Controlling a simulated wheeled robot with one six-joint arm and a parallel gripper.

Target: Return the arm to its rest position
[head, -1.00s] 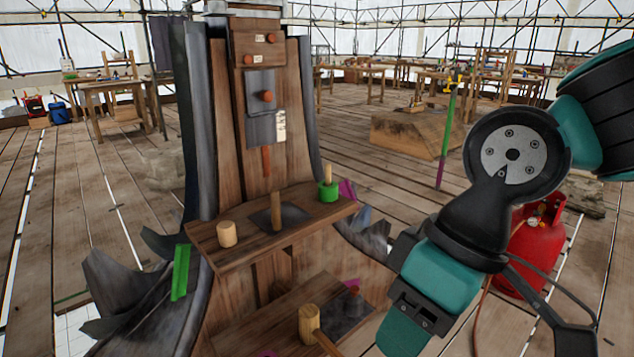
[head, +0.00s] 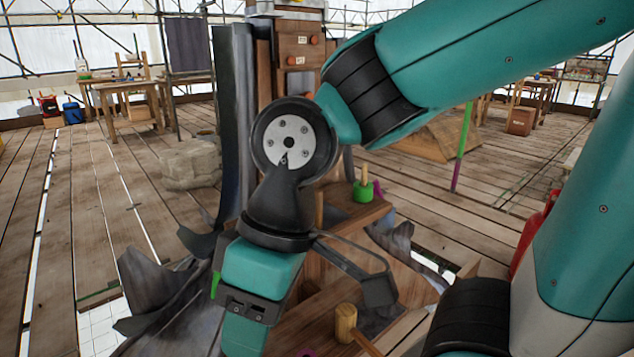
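My arm reaches in from the right of the head view and bends down across the middle. My gripper (head: 258,290) is at the arm's lower end, in front of the wooden spire (head: 290,75) and its ledge. I see its teal and black body and a black bracket beside it. I cannot make out its fingertips, so I cannot tell whether it is open or shut or holds anything. The arm hides much of the spire's front and the left of the ledge.
A green ring (head: 363,192) sits around a peg on the ledge. A wooden mallet (head: 346,323) lies lower down. Torn grey sheet metal (head: 160,285) flares at the spire's left foot. A red gas cylinder (head: 530,235) is partly hidden behind my arm. Open floor lies left.

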